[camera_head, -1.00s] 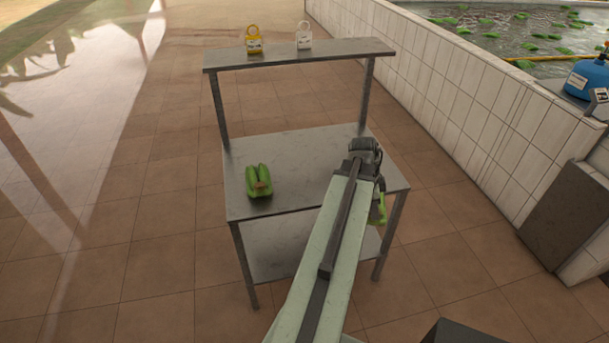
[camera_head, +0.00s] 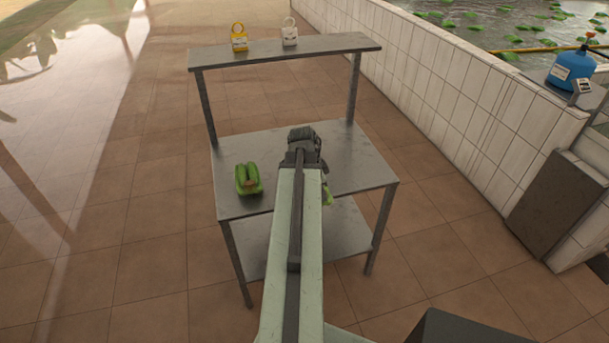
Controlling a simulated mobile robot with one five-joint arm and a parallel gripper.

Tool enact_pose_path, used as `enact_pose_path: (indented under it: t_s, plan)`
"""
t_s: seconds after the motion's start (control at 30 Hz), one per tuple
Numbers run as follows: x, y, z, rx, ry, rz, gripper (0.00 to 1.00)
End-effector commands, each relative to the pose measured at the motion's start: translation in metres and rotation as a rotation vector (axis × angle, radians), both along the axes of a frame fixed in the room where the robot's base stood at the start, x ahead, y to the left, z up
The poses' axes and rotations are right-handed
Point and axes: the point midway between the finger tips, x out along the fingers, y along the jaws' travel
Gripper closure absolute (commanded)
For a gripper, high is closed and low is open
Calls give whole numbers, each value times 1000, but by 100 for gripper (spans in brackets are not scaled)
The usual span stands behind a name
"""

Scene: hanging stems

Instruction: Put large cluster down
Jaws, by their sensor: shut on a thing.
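My gripper (camera_head: 306,143) is at the far end of my pale green arm, above the middle of the metal table's (camera_head: 368,165) main top. It is shut on a green cluster (camera_head: 327,196). Only a small part of this cluster shows, at the right side of my arm; the rest is hidden behind the arm. I cannot tell whether the held cluster touches the table. Another green cluster (camera_head: 248,180) lies on the left part of the table top, to the left of my gripper and apart from it.
A lower shelf (camera_head: 335,235) lies below. A white tiled wall (camera_head: 440,85) runs at the right. The top's right part is bare.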

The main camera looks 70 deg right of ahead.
Motion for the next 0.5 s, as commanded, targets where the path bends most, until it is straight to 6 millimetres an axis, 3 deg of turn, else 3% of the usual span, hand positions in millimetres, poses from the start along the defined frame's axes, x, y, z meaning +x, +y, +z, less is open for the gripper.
enact_pose_path:
  t_s: [0.23, 0.5]
  plan:
    - [9, -8, -1, -3, 0, 7, 100]
    - [51, -56, -7, -3, 0, 7, 100]
